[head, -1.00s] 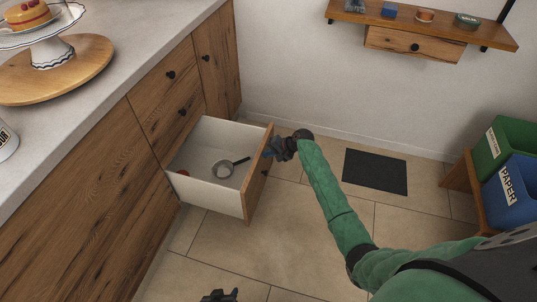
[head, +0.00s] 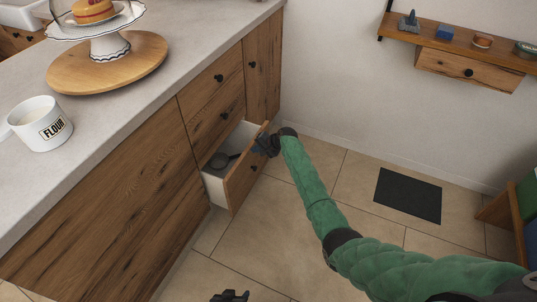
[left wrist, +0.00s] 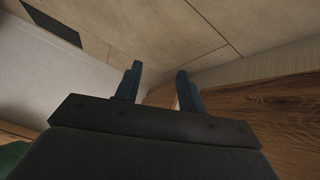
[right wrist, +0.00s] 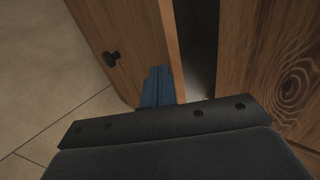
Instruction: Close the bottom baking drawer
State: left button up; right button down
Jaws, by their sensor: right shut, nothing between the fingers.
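The bottom drawer (head: 240,182) stands partly open from the wooden counter. Its white side wall (head: 215,189) shows, and a dark-handled sieve lies inside. My right gripper (head: 266,145) is at the outer face and top edge of the drawer front, near its far end; exact contact is unclear. In the right wrist view its shut, empty blue fingers (right wrist: 158,84) lie against or just before the wooden front (right wrist: 137,35), beside the black knob (right wrist: 111,58). My left gripper (head: 230,297) is low at the bottom edge of the head view; its fingers (left wrist: 158,75) are apart and empty.
The counter (head: 150,95) holds a flour mug (head: 40,124) and a cake stand (head: 108,45) on a round wooden board. A wall shelf (head: 470,45) is at upper right.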

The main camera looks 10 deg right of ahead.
pick_arm(q)
notch_tip(320, 180, down, 10)
jog(key=s+b, duration=0.1)
jog(key=b, duration=0.3)
jog(key=shift+s+r+t, duration=0.2)
jog(key=shift+s+t, duration=0.05)
jog(key=shift+t, duration=0.15)
pick_arm(e)
jog(key=w+a, duration=0.7)
jog(key=a, duration=0.4)
jog(key=shift+w+r, duration=0.2)
